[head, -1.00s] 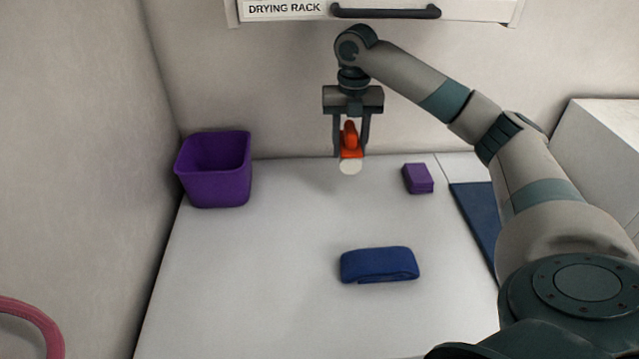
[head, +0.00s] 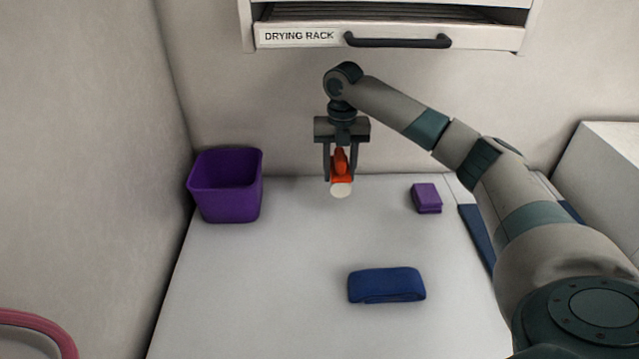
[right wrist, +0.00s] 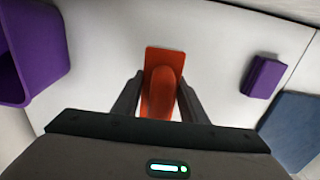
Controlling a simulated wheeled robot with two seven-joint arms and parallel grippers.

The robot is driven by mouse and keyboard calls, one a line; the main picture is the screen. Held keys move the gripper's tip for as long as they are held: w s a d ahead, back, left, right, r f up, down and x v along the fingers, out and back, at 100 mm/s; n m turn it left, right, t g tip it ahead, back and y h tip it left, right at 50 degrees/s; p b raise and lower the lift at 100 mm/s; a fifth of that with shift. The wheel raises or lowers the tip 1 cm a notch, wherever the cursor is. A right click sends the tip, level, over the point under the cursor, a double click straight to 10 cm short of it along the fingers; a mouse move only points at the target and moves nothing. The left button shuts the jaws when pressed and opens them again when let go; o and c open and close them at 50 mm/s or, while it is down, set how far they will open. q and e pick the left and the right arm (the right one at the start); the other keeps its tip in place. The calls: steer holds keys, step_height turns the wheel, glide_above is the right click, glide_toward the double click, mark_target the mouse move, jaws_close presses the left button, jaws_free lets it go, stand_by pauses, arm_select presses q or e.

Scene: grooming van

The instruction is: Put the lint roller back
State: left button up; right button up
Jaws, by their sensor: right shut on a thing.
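In the right wrist view the orange lint roller (right wrist: 161,90) sits between the two fingers. My left gripper is not in view.
A folded dark blue towel (head: 386,285) lies mid-table. A small purple block (head: 426,198) lies right of the gripper, near a blue mat (head: 476,235). The drying rack (head: 390,38) hangs on the wall above. Table (head: 270,250) between bin and towel is clear.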

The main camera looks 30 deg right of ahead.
steer(key=w+a+f, duration=0.1)
steer(key=w+a+f+p, duration=0.1)
steer(key=w, duration=0.1)
steer(key=w+f, duration=0.1)
steer(key=w, duration=0.1)
steer(key=shift+a+f, duration=0.2)
steer(key=shift+a, duration=0.2)
steer(key=shift+f+p, duration=1.1)
steer(key=shift+f, duration=0.9)
steer(key=shift+f, duration=0.15)
steer(key=o, duration=0.9)
steer(key=shift+o, duration=0.2)
